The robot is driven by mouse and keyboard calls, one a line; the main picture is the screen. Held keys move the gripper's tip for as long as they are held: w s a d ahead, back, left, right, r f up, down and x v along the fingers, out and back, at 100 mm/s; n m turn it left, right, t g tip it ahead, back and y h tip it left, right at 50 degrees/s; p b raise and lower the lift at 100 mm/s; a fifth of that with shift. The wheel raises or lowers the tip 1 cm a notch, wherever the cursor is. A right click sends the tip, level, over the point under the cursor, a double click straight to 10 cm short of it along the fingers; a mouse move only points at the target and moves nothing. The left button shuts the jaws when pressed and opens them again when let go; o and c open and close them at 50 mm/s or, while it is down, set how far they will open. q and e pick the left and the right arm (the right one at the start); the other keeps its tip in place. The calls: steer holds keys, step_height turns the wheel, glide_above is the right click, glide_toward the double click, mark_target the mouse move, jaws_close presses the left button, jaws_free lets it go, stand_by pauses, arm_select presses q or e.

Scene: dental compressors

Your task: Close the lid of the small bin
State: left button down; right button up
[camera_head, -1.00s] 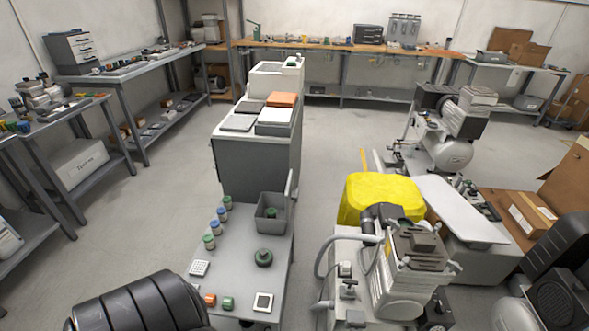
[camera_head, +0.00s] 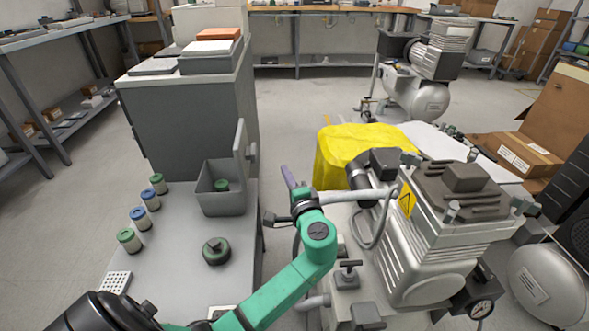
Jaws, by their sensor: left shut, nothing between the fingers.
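The small grey bin (camera_head: 222,205) stands on the grey table, with a small green item (camera_head: 221,185) inside. Its lid (camera_head: 239,150) is open and stands upright along the bin's right side. My left gripper (camera_head: 288,178) is at the end of a green arm, to the right of the bin and its lid and apart from them. It is shut and holds nothing. My right gripper is not in view.
Several small jars (camera_head: 150,199) stand left of the bin, and a dark green round object (camera_head: 215,251) lies in front of it. A grey cabinet (camera_head: 185,125) stands behind. A compressor (camera_head: 425,250) and a yellow cover (camera_head: 350,150) are to the right.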

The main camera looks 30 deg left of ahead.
mark_target(248, 153)
arm_select(q)
steer(key=w+a+b, duration=0.1)
steer(key=w+a, duration=0.2)
steer(key=a, duration=0.7)
steer(key=shift+b, duration=0.35)
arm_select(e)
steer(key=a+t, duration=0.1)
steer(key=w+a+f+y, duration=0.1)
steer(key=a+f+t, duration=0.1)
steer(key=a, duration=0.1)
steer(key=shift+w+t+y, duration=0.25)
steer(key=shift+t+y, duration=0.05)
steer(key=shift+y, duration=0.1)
arm_select(q)
steer(key=shift+w+a+r, duration=0.1)
steer(key=shift+a, duration=0.05)
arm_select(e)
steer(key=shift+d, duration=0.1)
